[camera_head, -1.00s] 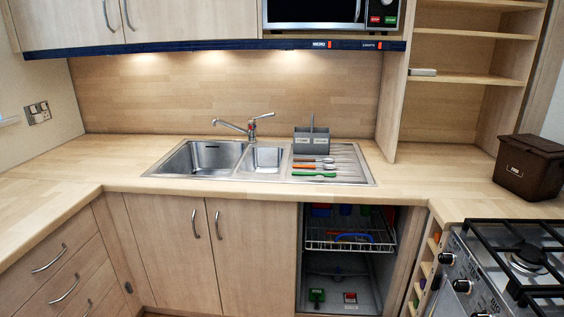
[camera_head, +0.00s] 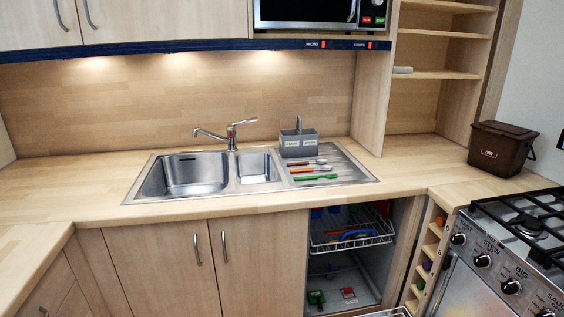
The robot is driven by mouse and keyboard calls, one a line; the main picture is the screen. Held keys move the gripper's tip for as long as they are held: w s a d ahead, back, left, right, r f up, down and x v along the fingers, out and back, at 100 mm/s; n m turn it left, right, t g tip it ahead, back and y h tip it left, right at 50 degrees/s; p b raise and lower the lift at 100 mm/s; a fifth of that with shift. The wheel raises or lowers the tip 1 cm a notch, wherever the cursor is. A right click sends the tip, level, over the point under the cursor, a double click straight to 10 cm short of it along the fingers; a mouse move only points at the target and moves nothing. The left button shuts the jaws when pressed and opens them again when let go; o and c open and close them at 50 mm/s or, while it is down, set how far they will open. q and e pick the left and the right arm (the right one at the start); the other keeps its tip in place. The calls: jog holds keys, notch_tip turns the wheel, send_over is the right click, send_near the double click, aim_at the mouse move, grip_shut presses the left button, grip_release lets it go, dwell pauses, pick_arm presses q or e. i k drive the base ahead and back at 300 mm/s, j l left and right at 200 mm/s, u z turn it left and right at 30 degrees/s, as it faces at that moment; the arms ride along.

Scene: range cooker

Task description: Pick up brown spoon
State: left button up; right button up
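Several small utensils lie side by side on the ribbed drainer (camera_head: 350,178) to the right of the sink. The nearest one is green (camera_head: 317,178). Behind it lie slim utensils with brownish-orange parts (camera_head: 303,170); one of these may be the brown spoon, but they are too small to tell apart surely. They lie in front of a grey cutlery holder (camera_head: 298,144). Neither of my grippers is in view.
The sink (camera_head: 185,175) and tap (camera_head: 231,132) are left of the drainer. Below, an open dishwasher space holds a wire rack (camera_head: 350,243). A cooker (camera_head: 500,255) and brown bin (camera_head: 501,148) stand right. The counter's front strip is clear.

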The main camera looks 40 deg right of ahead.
aim_at(318, 161)
jog(key=i+j+z, duration=0.1)
jog(key=i+z, duration=0.35)
jog(key=i+j+z, duration=0.3)
jog(key=i+z, duration=0.15)
jog(key=i, duration=0.05)
